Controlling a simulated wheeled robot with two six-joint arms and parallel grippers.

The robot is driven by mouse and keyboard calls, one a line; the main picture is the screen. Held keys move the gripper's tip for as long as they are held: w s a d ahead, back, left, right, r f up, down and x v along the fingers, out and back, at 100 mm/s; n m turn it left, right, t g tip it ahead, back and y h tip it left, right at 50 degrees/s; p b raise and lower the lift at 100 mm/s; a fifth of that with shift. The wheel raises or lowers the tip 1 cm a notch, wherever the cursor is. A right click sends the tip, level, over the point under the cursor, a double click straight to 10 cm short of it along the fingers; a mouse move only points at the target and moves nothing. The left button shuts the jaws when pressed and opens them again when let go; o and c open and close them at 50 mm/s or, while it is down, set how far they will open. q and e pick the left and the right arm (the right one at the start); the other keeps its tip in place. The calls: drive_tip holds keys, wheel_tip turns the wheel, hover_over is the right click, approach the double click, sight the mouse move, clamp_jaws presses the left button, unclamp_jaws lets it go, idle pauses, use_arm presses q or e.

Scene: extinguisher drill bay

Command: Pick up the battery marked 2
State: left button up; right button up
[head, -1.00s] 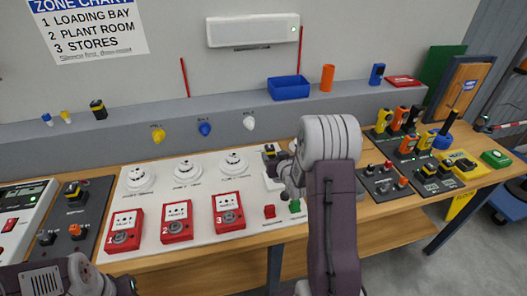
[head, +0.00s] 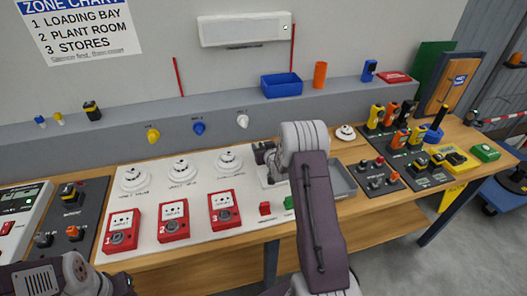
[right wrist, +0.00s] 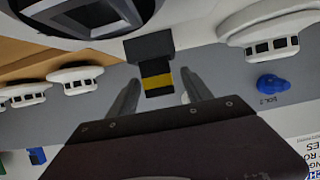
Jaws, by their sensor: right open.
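A black battery with a yellow band (right wrist: 152,52) lies straight ahead of my right gripper (right wrist: 160,79) in the right wrist view. The two fingers are apart, with the battery's yellow end between or just beyond their tips; I cannot tell whether they touch it. In the head view a black piece (head: 262,150) shows beside the right wrist, which hides most of that gripper. No number is readable on the battery.
Red call points (head: 173,220) and white detectors (head: 182,169) sit on the white panel (head: 150,245). A grey tray (head: 342,180) lies just right of my right arm. A blue bin (head: 283,86) stands on the ledge. Several tools and batteries crowd the right end.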

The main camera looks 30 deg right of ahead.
drive_tip(key=shift+s+r, duration=0.15)
drive_tip(key=shift+s, duration=0.05)
drive_tip(key=c, duration=0.7)
clamp_jaws()
drive_tip(key=shift+w, duration=0.1)
drive_tip(key=r, duration=0.4)
drive_tip(key=shift+d+r, duration=0.25)
drive_tip(key=s+d+r, duration=0.6)
drive_tip(key=s+d, duration=0.1)
drive_tip(key=s, duration=0.1)
drive_tip(key=shift+s+d+r, duration=0.25)
